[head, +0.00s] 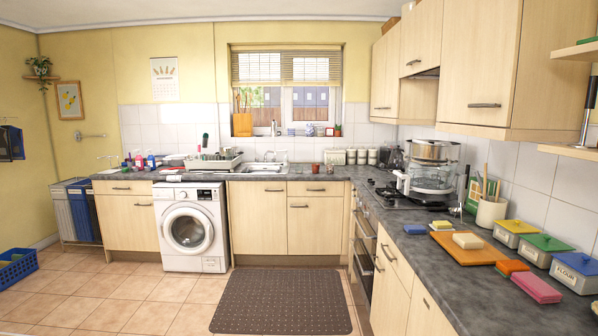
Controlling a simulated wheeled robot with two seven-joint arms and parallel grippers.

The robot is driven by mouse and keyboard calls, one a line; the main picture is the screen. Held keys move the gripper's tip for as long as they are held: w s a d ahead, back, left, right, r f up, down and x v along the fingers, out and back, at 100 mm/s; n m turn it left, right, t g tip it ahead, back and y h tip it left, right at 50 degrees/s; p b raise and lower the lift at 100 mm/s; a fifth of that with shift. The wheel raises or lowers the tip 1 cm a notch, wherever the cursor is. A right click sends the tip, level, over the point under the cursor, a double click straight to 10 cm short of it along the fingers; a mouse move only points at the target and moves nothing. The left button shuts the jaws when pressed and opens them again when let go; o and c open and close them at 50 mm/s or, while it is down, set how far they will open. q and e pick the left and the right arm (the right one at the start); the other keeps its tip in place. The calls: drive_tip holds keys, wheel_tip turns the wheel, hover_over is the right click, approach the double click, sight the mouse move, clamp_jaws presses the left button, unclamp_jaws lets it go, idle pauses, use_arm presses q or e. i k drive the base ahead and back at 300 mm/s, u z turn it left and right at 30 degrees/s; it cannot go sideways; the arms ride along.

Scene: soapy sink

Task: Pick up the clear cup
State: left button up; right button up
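A small, pale see-through shape that looks like the clear cup (282,156) stands at the back right of the sink (262,168), on the far counter under the window. It is too small and far away to make out its rim or contents. Neither of my grippers is in view, and nothing is seen touching the cup.
A dish rack (213,160) stands left of the sink, a reddish-brown cup (315,168) to its right. A dark mat (284,302) lies on the open tiled floor. The right counter holds a steamer (432,170), an orange board (468,248) and lidded canisters (545,252).

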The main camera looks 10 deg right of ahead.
sight(299, 167)
drive_tip(key=z, duration=0.2)
drive_tip(key=i, duration=0.95)
drive_tip(key=z, duration=0.4)
drive_tip(key=i, duration=2.3)
drive_tip(key=u, duration=0.4)
drive_tip(key=i, duration=1.3)
drive_tip(key=u, duration=0.2)
drive_tip(key=k, duration=0.45)
drive_tip(key=u, duration=0.55)
drive_tip(key=i, duration=1)
